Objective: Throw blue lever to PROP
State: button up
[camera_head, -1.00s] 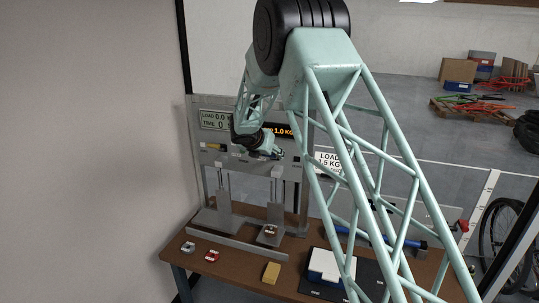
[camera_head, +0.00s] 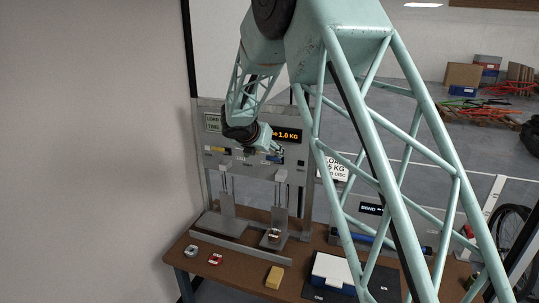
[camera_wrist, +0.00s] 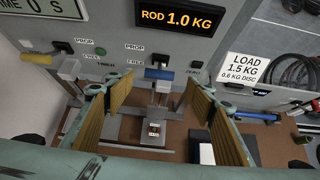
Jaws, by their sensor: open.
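My gripper (camera_wrist: 158,86) is open, with one tan-padded finger on each side of the lever in the wrist view. I see no contact, and the remaining depth is hard to judge. In the head view my gripper (camera_head: 272,150) is close in front of the panel, and the blue lever is hard to make out there.
A yellow lever (camera_wrist: 69,69) is left of the blue one. The display (camera_wrist: 171,19) reads ROD 1.0 KG. Below the panel are metal test stands, a yellow block (camera_head: 274,277), a red part (camera_head: 215,259) and a blue-and-white box (camera_head: 333,271) on the brown table (camera_head: 225,275).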

jog(key=shift+v, duration=0.95)
jog(key=s+d+r+m+g+h+b, duration=0.1)
jog(key=s+d+r+m+b, duration=0.2)
jog(key=s+d, duration=0.45)
jog(key=s+d+r+m+g+b, duration=0.1)
jog(key=s+d+r+m+b, duration=0.1)
jog(key=s+d+r+m, duration=0.35)
jog(key=s+d+m+g+b, duration=0.2)
jog(key=s+d+m+b, duration=0.2)
jog(key=s+d+m, duration=0.8)
jog(key=s+d+f+m+g+y+b, duration=0.1)
jog(key=s+d+f+m+b, duration=0.15)
jog(key=s, duration=1.05)
jog(key=s+d+f+m+b, duration=0.1)
jog(key=s+d+f+b, duration=0.15)
jog(key=s, duration=1.15)
jog(key=s+a+f+m+y+b, duration=0.1)
jog(key=s+f+m, duration=0.3)
jog(key=s, duration=0.6)
jog(key=s+a+f+m+y+b, duration=0.2)
jog(key=s+f+m+b, duration=0.1)
jog(key=s, duration=0.7)
jog(key=shift+s+f+m+g+b, duration=0.25)
jog(key=shift+f+m+g+b, duration=0.15)
jog(key=shift+f+m, duration=0.4)
